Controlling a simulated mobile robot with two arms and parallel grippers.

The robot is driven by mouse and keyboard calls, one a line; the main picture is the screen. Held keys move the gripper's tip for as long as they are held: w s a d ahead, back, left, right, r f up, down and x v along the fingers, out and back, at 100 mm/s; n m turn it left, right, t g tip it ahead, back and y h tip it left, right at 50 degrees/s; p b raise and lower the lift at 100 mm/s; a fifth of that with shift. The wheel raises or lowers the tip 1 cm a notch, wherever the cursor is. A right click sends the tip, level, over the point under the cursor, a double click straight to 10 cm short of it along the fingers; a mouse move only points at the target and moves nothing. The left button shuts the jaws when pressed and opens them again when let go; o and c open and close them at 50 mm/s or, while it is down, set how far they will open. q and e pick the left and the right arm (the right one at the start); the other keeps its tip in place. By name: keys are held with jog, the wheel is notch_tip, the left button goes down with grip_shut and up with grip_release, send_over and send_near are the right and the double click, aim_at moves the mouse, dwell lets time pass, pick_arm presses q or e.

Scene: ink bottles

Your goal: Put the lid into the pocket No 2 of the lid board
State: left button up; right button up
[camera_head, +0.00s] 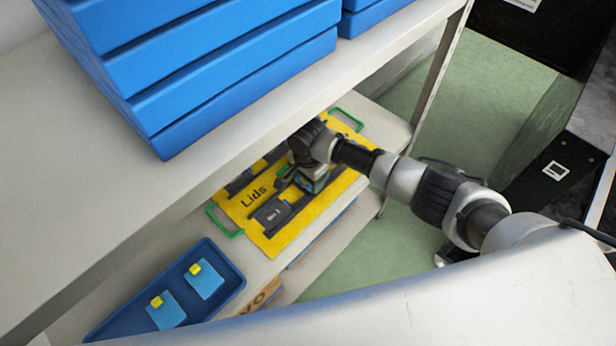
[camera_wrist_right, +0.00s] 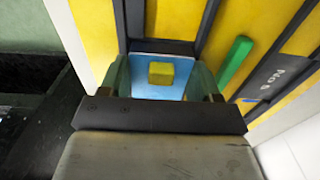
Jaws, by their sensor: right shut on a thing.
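My right gripper (camera_head: 304,183) is over the right part of the yellow lid board (camera_head: 254,193) on the lower shelf. In the right wrist view the gripper (camera_wrist_right: 160,83) is shut on a blue lid (camera_wrist_right: 150,90) with a yellow knob (camera_wrist_right: 160,73). The fingers hold it at its two sides. The lid is over or close to a dark-framed pocket; I cannot tell whether it touches the board. A dark label plate (camera_head: 272,213) lies on the board left of the gripper; its number is not legible. My left gripper is not in view.
A blue tray (camera_head: 225,262) with two blue, yellow-knobbed lids stands at the lower left. The upper shelf (camera_head: 120,195), carrying stacked blue boxes (camera_head: 215,75), overhangs the board's back. Green handles (camera_head: 347,119) stand at the board's ends.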

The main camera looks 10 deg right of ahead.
jog(key=shift+f, duration=0.2)
jog(key=o, duration=0.9)
notch_tip(320, 180, up, 12)
jog(key=p, duration=0.2)
jog(key=shift+r, duration=0.2)
